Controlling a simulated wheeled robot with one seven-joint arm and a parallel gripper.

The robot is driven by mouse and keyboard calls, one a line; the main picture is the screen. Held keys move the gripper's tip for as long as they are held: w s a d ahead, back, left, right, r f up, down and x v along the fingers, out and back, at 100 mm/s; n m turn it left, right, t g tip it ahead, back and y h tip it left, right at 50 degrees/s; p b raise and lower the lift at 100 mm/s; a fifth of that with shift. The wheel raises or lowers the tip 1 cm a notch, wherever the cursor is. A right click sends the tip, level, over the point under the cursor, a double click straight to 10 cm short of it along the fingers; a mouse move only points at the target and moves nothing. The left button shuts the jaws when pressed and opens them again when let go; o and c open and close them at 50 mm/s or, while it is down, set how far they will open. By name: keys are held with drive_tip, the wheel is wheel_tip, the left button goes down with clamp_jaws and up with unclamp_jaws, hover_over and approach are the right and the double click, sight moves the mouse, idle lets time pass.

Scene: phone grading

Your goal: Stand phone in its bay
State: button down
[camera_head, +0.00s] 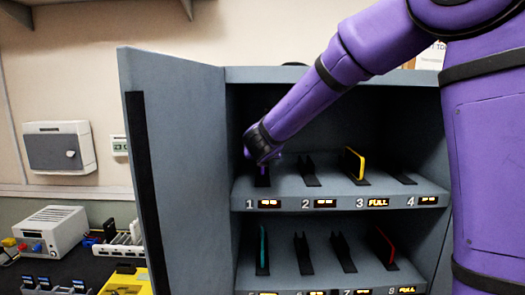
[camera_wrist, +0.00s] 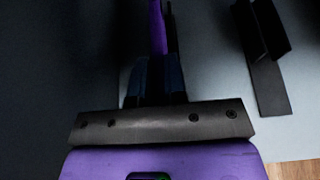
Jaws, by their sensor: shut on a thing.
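My gripper (camera_head: 262,160) is shut on a purple phone inside the cabinet, above bay 1 at the left of the upper shelf. In the wrist view the phone (camera_wrist: 158,26) stands edge-on between the dark fingers (camera_wrist: 154,85). The black holder of bay 1 (camera_head: 262,180) is right under the gripper in the head view. The gripper hides most of the phone there, so I cannot tell whether its lower edge is in the holder. Another empty black holder (camera_wrist: 265,50) is to the right in the wrist view.
The upper shelf (camera_head: 285,188) has a yellow phone (camera_head: 354,164) in bay 3, marked FULL; bays 2 and 4 look empty. Below stand a teal phone (camera_head: 264,247) and a red phone (camera_head: 384,248). The open cabinet door (camera_head: 180,170) is close on the left.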

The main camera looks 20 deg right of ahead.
drive_tip(key=shift+f, duration=1)
idle(0.5)
drive_tip(key=c, duration=1.1)
unclamp_jaws()
